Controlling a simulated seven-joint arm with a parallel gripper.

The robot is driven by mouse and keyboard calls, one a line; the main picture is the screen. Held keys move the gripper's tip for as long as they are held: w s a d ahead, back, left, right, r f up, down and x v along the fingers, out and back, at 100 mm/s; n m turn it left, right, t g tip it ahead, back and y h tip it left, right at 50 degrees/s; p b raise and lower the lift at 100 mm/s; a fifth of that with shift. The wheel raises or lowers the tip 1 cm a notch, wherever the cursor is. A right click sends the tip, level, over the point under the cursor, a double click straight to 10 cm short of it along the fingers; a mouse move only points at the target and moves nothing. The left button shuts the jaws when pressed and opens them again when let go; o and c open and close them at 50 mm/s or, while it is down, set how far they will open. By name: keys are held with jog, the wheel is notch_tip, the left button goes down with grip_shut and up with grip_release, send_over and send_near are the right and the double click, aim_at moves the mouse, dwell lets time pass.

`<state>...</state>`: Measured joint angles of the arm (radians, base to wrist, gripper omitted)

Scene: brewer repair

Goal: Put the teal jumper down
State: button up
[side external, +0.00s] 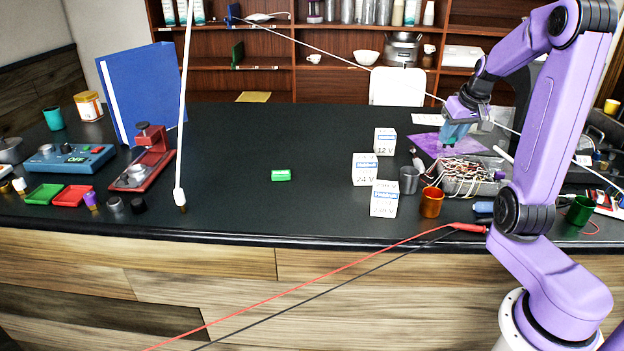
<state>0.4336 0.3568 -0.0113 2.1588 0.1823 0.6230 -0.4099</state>
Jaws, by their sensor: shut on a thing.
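My gripper (454,139) points down at the right of the side view, over a purple mat (428,146) and just behind a grey box topped with tangled wires (462,178). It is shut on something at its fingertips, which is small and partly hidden. Teal shows at the gripper's end, but I cannot separate the teal jumper from the fingers at this size. I cannot tell whether the held thing touches the surface below.
White boxes (365,170), a grey cup (409,180) and an orange cup (431,202) stand left of the wired box. A green block (281,175) lies mid-counter with free room around it. A red probe (468,228) lies at the front edge.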

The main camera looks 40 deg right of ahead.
jog(key=w+a+n+y, duration=0.1)
jog(key=w+a+n, duration=0.2)
jog(key=w+a, duration=0.65)
jog(key=w+a+n+y, duration=0.1)
jog(key=w+a+n, duration=0.3)
jog(key=a, duration=1)
jog(key=shift+m+t, duration=0.4)
jog(key=shift+m, duration=0.2)
jog(key=w+f, duration=0.3)
jog(key=w, duration=0.1)
jog(key=w+f, duration=0.3)
jog(key=w, duration=0.2)
jog(key=w+d+f, duration=0.1)
jog(key=w+f, duration=0.2)
jog(key=w, duration=0.2)
jog(key=shift+w+f, duration=0.2)
jog(key=shift+f, duration=0.2)
jog(key=shift+w+f, duration=0.25)
jog(key=shift+f, duration=0.05)
jog(key=shift+w+f, duration=0.1)
jog(key=shift+f, duration=1.5)
jog(key=shift+f, duration=0.15)
jog(key=o, duration=1)
